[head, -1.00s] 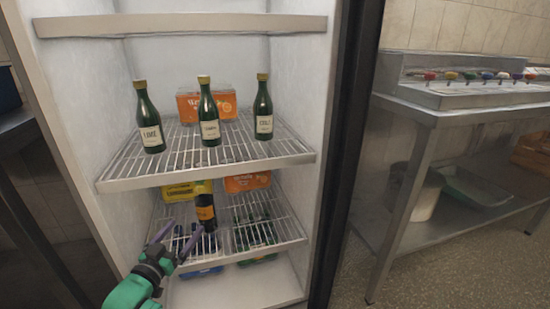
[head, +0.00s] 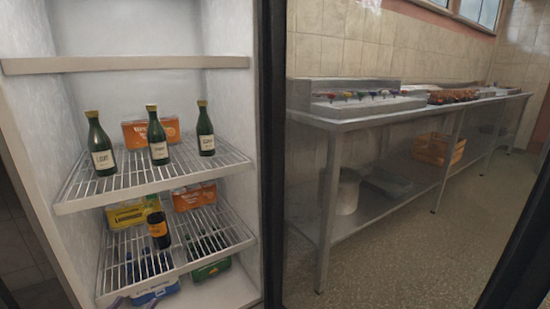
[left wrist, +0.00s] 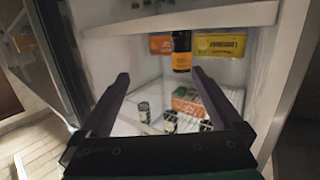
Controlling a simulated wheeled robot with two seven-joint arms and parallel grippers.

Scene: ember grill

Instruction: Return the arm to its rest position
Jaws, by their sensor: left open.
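My left gripper (left wrist: 160,76) is open, with two dark purple fingers apart and nothing between them. In the head view, only its fingertips (head: 137,303) show at the bottom edge, in front of the fridge's lower part. A dark bottle with an orange label (head: 158,228) stands upright on the lower wire shelf (head: 185,263). It also shows in the left wrist view (left wrist: 182,60), beyond the fingers and apart from them. The rest of the left arm is hidden below the head view. My right gripper is not in view.
Three green bottles (head: 157,148) and an orange carton (head: 133,135) stand on the upper wire shelf (head: 130,190). The fridge's side wall (head: 232,110) bounds the space. A steel table (head: 345,122) stands right, with open floor (head: 390,270) before it.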

